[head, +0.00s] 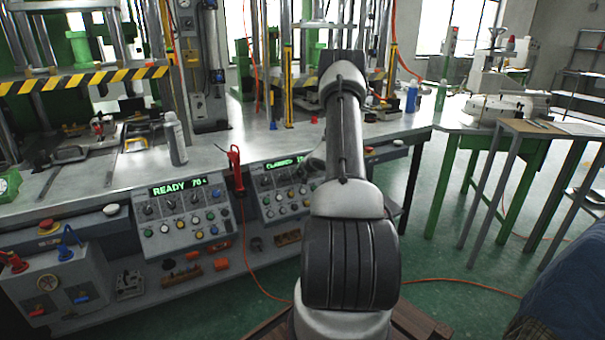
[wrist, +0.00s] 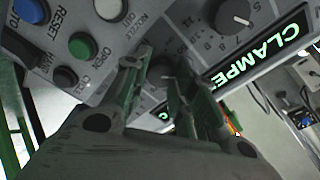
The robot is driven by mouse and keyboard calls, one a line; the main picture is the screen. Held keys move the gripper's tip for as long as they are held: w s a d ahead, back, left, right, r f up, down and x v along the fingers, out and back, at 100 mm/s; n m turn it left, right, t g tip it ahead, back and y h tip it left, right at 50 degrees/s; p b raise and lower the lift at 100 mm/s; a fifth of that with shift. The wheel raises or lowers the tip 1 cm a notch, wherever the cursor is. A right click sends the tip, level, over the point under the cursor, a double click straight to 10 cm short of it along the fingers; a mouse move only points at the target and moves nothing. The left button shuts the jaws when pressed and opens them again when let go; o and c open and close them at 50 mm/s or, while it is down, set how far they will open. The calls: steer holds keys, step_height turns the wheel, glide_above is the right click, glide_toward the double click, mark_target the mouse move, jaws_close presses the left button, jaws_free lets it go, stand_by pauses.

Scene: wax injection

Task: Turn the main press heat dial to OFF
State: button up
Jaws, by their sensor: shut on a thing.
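The right-hand control panel (head: 283,209) fills the top of the wrist view, with a green display (wrist: 262,58) reading "CLAMPED". My gripper (wrist: 159,66) is at this panel, its two green-grey fingers around a dark dial (wrist: 160,73). The fingers are shut on that dial and partly hide it, so I cannot read its setting or label. A separate round dial (wrist: 233,14) with a number scale sits beside the display. In the head view my arm covers part of the panel and hides most of the gripper.
The left-hand panel (head: 184,216) shows "READY" above several knobs. A red-handled tool (head: 235,165) with a red cord hangs between the panels. A spray can (head: 175,140) stands on the bench.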

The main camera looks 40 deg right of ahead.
steer(key=n, duration=1.1)
steer(key=shift+f+t+y, duration=0.1)
steer(key=shift+t+y, duration=0.2)
steer(key=shift+s+n, duration=0.1)
steer(key=shift+n, duration=1.9)
steer(key=o, duration=1)
steer(key=v, duration=1.2)
steer(key=shift+d, duration=0.1)
